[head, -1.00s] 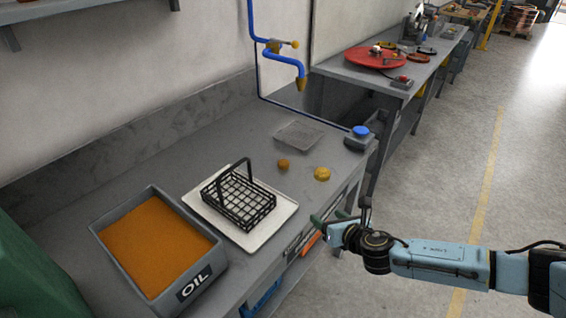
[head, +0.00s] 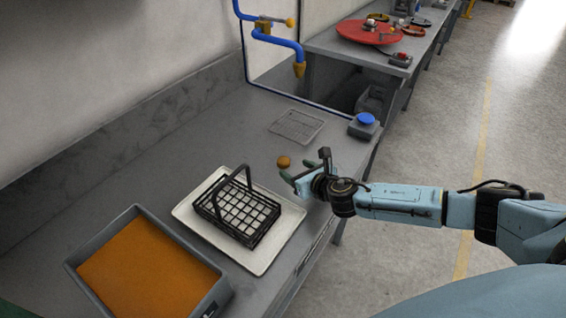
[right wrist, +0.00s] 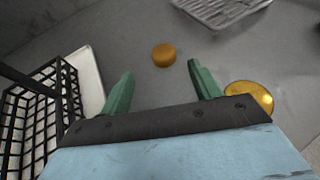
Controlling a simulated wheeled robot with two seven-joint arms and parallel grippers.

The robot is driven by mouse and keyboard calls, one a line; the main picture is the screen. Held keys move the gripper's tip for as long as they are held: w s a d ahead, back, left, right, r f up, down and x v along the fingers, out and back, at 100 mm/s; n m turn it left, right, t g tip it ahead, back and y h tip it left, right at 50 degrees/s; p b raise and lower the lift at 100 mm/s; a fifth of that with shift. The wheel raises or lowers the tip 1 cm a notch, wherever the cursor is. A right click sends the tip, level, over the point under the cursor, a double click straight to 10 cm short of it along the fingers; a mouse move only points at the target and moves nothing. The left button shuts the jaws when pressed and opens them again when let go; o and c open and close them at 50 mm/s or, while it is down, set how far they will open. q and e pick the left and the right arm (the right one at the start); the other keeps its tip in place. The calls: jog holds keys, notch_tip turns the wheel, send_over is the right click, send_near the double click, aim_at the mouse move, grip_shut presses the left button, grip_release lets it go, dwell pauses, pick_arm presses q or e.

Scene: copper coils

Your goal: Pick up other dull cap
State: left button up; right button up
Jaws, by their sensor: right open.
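A dull brown-orange cap (head: 283,162) stands on the grey bench, just beyond my right gripper's fingertips. It also shows in the right wrist view (right wrist: 164,55), ahead of and between the two green fingers. My right gripper (head: 288,177) is open and empty, and its fingers do not touch the cap. A shinier yellow cap (right wrist: 249,97) lies to the right of the right finger in the right wrist view; the arm hides it in the head view. My left gripper is not in view.
A black wire basket (head: 238,207) with a raised handle stands on a white tray (head: 262,262), left of the gripper. An orange-filled oil bin (head: 219,291) is at lower left. A wire rack (head: 297,126), blue button (head: 365,119) and blue pipe (head: 272,40) lie beyond the cap.

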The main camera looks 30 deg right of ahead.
aim_at(285, 161)
jog(key=shift+w+f, duration=0.3)
jog(key=shift+w, duration=0.25)
jog(key=shift+w+f, duration=0.2)
jog(key=shift+w, duration=0.5)
jog(key=b+x, duration=0.1)
jog(key=x, duration=0.2)
jog(key=shift+w+f, duration=0.1)
jog(key=shift+w, duration=0.15)
jog(key=shift+w+f, duration=0.1)
jog(key=shift+w, duration=0.25)
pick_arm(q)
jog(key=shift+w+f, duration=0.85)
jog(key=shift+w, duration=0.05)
pick_arm(e)
jog(key=c, duration=1.1)
